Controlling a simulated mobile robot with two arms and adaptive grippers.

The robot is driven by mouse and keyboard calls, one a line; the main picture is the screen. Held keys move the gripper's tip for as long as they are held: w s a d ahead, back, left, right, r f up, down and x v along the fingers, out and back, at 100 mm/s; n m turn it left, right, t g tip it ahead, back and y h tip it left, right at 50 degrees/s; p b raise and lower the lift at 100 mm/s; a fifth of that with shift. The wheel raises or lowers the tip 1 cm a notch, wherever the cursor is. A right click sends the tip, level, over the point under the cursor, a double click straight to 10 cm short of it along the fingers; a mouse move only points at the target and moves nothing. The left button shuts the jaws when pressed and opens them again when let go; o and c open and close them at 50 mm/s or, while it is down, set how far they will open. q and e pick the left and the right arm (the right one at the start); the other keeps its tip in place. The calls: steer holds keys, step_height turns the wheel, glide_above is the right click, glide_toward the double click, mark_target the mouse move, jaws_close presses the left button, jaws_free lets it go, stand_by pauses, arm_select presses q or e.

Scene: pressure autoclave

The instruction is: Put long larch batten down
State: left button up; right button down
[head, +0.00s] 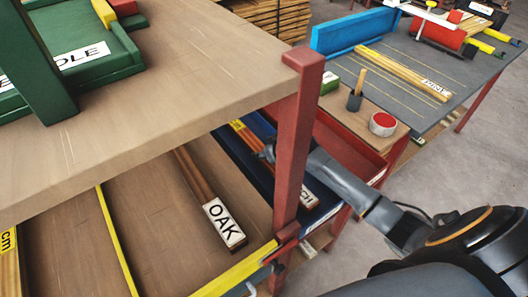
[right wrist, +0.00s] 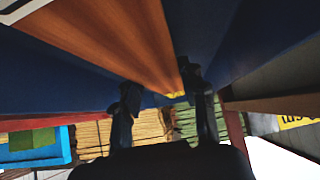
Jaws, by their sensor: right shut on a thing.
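The batten (head: 308,193) is in the dark blue bay (head: 227,140) of the lower shelf. Its white end label shows only the ending "CH"; the red post and my gripper hide part of it. My right gripper (head: 268,152) reaches in behind the post and is shut on the batten. In the right wrist view the orange-brown batten (right wrist: 120,35) runs up between dark blue walls, with my right gripper (right wrist: 160,98) across it. Whether the batten rests on the bay floor cannot be told. My left gripper is not in view.
A batten labelled OAK (head: 224,222) lies in the bay to the left. The red post (head: 296,140) stands close to my right arm, and the upper board (head: 150,80) overhangs the bays. A grey worktable (head: 400,75) stands at the back right.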

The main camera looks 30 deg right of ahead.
steer(key=shift+f, duration=0.2)
steer(key=c, duration=0.8)
jaws_free()
steer(key=shift+f, duration=0.1)
steer(key=shift+o, duration=0.2)
steer(key=v, duration=1.2)
steer(key=shift+p, duration=0.35)
